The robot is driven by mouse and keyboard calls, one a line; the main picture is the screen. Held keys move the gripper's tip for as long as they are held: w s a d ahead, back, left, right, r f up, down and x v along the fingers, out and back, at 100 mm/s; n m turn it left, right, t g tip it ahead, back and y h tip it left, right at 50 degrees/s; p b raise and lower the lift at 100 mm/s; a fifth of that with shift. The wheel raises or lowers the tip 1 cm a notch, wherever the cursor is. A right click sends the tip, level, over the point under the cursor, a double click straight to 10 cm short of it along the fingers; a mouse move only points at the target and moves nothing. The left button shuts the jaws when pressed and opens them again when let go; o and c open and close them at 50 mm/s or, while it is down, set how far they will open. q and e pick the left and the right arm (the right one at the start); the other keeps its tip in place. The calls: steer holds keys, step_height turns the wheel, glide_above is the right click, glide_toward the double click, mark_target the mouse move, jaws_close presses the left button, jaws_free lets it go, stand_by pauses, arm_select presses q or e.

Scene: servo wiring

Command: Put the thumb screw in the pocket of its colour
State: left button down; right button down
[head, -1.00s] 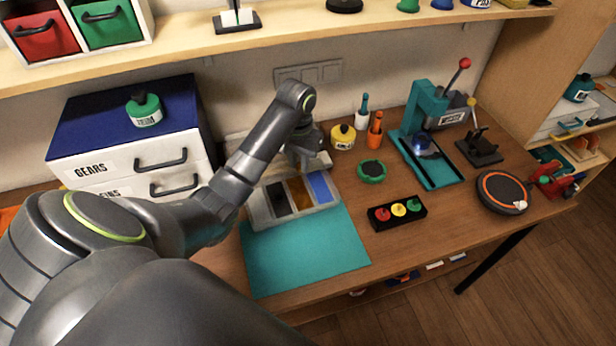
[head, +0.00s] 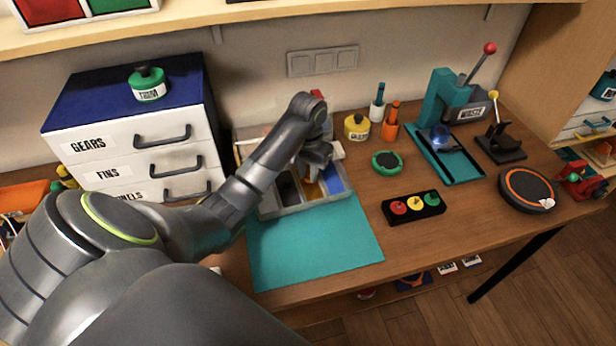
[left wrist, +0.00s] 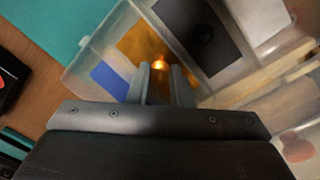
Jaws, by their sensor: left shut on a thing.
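A clear sorting tray (head: 313,206) stands behind the teal mat, with pockets lined in colours. The black pocket (head: 288,188) and blue pocket (head: 335,181) flank an orange one (left wrist: 133,48). My left gripper (head: 312,180) points down over the tray at the orange pocket. In the left wrist view its fingers (left wrist: 160,72) are close together, shut on a small shiny orange-gold thing (left wrist: 159,65), seemingly the thumb screw, mostly hidden by the fingers. I cannot tell whether it touches the pocket floor. My right gripper is out of view.
The teal mat (head: 315,245) is bare. A drawer cabinet (head: 130,145) stands left of the tray. A yellow bottle (head: 357,127), green round dish (head: 386,162) and three-button box (head: 413,207) stand to the right, with a teal press (head: 440,115) beyond.

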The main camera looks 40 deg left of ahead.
arm_select(q)
steer(key=shift+f, duration=0.4)
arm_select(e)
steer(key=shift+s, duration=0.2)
arm_select(q)
steer(key=c, duration=1.6)
jaws_free()
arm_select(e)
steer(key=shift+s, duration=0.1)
